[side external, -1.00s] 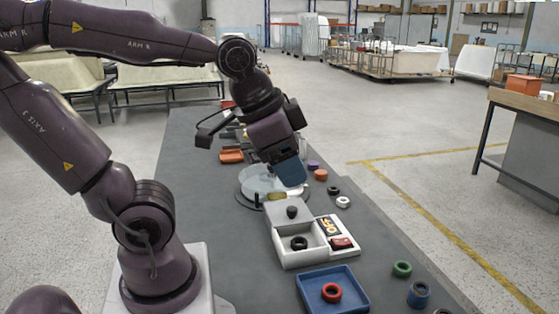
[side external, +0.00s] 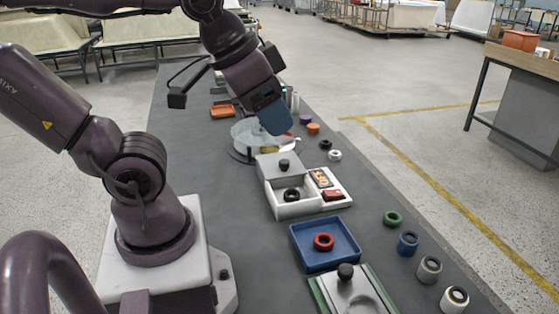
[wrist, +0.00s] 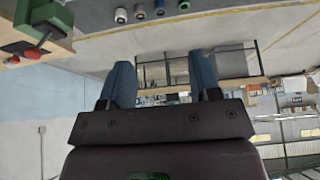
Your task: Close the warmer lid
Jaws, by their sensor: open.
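The warmer looks to be the white box (side external: 297,210) on the dark bench, with an orange-lettered panel and a red switch at its right side. Its grey lid (side external: 268,161) with a black knob (side external: 284,165) lies at the far end, leaving the near compartment uncovered. A black ring (side external: 291,195) sits in that compartment. My gripper (side external: 275,122) is above and beyond the box, apart from the lid. In the wrist view my gripper (wrist: 162,82) has its two blue fingers spread with nothing between them.
A blue tray (side external: 343,259) with a red ring (side external: 323,242) stands nearer than the box. A green-edged fixture (side external: 325,294) with a black knob is closer still. A clear round dish (side external: 243,133) sits beyond the lid. Several rings and cylinders line the bench's right side.

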